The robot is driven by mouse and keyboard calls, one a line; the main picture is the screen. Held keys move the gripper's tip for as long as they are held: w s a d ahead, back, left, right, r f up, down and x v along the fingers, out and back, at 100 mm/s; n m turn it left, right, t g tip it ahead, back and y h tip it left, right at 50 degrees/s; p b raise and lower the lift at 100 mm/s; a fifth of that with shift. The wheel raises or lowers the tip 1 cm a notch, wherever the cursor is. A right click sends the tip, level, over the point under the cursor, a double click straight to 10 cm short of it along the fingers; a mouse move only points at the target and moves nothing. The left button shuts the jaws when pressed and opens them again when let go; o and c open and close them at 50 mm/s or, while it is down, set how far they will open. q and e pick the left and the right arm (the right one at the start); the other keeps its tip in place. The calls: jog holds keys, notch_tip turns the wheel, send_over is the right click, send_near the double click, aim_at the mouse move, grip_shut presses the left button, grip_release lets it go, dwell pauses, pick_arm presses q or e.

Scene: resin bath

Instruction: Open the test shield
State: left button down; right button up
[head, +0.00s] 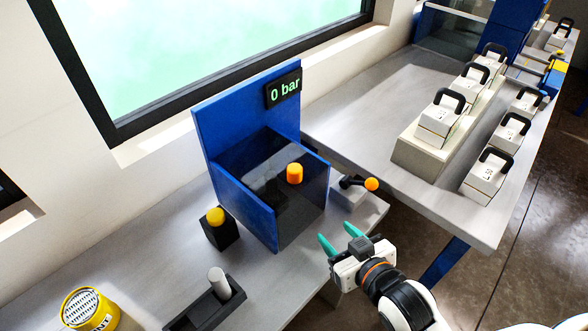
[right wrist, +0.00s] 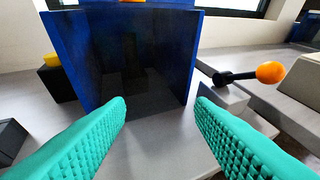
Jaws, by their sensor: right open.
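The test shield (head: 300,212) is a dark see-through panel on the front of a blue test box (head: 246,207). It is down across the box front, and an orange knob (head: 294,173) shows near its top. In the right wrist view the shield (right wrist: 150,75) faces me between the blue side walls, with the knob cut off at the top edge. My right gripper (head: 339,236) is open and empty, with teal fingers apart, in front of the box and lower than the knob. It touches nothing that I can see. My left gripper is not in view.
A lever with an orange ball (head: 372,184) stands on a grey block right of the box. A black block with a yellow button (head: 215,215) stands left. A display (head: 284,90) reads 0 bar. A yellow can (head: 90,310) and several white handled weights (head: 440,112) stand farther off.

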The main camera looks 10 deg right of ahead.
aim_at(299, 175)
notch_tip(299, 175, up, 8)
jog(key=a+n+t+y, duration=0.1)
jog(key=a+t+y, duration=0.2)
jog(key=t, duration=0.1)
jog(key=p+x, duration=0.1)
jog(key=x, duration=0.3)
jog(key=p+x, duration=0.1)
jog(key=x, duration=0.7)
jog(key=shift+w+d+p, duration=0.35)
jog(key=shift+p, duration=0.05)
jog(key=shift+r, duration=0.1)
grip_shut()
